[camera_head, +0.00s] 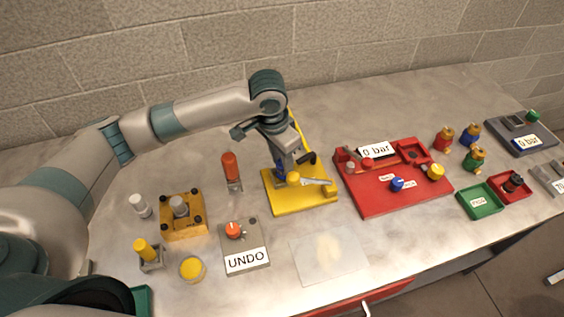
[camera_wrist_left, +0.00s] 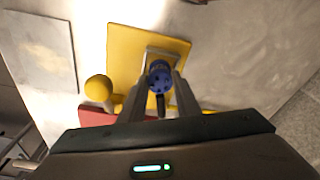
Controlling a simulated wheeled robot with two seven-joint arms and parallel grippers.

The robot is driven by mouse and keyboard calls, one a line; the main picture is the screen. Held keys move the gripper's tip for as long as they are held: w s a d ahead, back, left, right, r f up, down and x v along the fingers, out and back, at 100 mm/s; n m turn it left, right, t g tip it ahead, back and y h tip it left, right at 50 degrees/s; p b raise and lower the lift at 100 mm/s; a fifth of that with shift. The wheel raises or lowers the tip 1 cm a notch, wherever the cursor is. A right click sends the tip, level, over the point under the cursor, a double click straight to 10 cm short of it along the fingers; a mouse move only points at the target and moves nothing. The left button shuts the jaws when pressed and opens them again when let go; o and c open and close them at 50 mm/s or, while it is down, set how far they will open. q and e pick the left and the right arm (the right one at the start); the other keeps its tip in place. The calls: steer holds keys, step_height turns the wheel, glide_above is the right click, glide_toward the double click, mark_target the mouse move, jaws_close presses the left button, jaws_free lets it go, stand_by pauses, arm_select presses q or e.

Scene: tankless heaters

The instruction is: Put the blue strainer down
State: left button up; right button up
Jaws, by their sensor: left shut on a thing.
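My left gripper (camera_head: 281,172) is over the yellow base plate (camera_head: 295,203) and is shut on the blue strainer. In the wrist view the blue strainer (camera_wrist_left: 160,76) sits between the two fingers (camera_wrist_left: 158,90), its holed end toward the camera. Behind it lies a pale block on the yellow plate (camera_wrist_left: 125,45). My right gripper is not in view.
A red board (camera_head: 375,205) with a "0 bar" sign stands just right of the yellow plate. An orange-handled tool (camera_head: 231,168) and an UNDO box (camera_head: 246,258) are to its left. A clear sheet (camera_head: 328,253) lies in front. Green (camera_head: 484,209) and red (camera_head: 524,190) trays are farther right.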

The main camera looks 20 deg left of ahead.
mark_target(277, 167)
arm_select(q)
steer(key=shift+f, duration=0.85)
steer(key=shift+f, duration=0.15)
steer(key=o, duration=1.1)
steer(key=shift+o, duration=0.2)
steer(key=shift+r, duration=0.35)
step_height(277, 167, up, 12)
steer(key=s+a+b, duration=0.1)
steer(key=b, duration=0.2)
steer(key=shift+s+f, duration=0.25)
